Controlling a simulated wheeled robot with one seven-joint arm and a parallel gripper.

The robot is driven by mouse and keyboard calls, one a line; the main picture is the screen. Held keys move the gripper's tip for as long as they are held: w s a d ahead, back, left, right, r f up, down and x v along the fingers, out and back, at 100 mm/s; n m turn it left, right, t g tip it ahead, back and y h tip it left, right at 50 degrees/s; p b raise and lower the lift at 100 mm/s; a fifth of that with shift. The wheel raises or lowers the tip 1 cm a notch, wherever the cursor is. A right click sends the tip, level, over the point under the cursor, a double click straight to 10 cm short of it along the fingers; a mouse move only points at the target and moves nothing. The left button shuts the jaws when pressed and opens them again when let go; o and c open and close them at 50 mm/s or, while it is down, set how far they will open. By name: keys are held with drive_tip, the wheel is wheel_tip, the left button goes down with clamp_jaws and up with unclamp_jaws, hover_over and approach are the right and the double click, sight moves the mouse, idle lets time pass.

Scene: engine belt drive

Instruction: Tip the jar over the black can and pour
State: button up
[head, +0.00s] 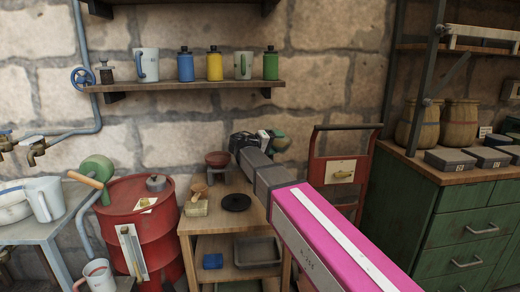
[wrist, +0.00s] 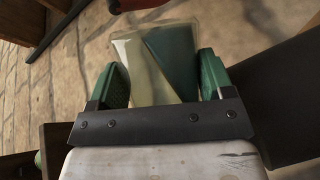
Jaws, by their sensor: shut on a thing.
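In the wrist view my gripper (wrist: 162,70) has its two green fingers closed on the sides of a see-through jar (wrist: 128,48). The jar shows a pale yellowish part at left and a dark teal part at right, with a slanting line between them. In the head view my gripper (head: 268,142) is above the back right of the small wooden table, and its own wrist hides much of it. The jar cannot be made out clearly there. No black can shows clearly in either view. A flat black round thing (head: 235,202) lies on the table, below and left of my gripper.
The small wooden table (head: 213,224) also holds a wooden-handled thing and a red dish (head: 218,159). A red drum (head: 165,225) stands left of it, a red cart (head: 340,150) behind right. A wall shelf (head: 190,87) with mugs and bottles is above. A green cabinet (head: 455,215) stands at right.

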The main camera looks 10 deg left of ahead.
idle(0.3)
drive_tip(key=shift+w+a+r+n+h, duration=0.4)
drive_tip(key=shift+a+r+n, duration=0.15)
drive_tip(key=shift+n, duration=0.45)
idle(0.4)
drive_tip(key=shift+w+a+r+n+t+h, duration=0.15)
drive_tip(key=shift+a+r+n+t+h, duration=0.25)
drive_tip(key=shift+r+n, duration=0.55)
idle(1.1)
drive_tip(key=shift+f, duration=0.2)
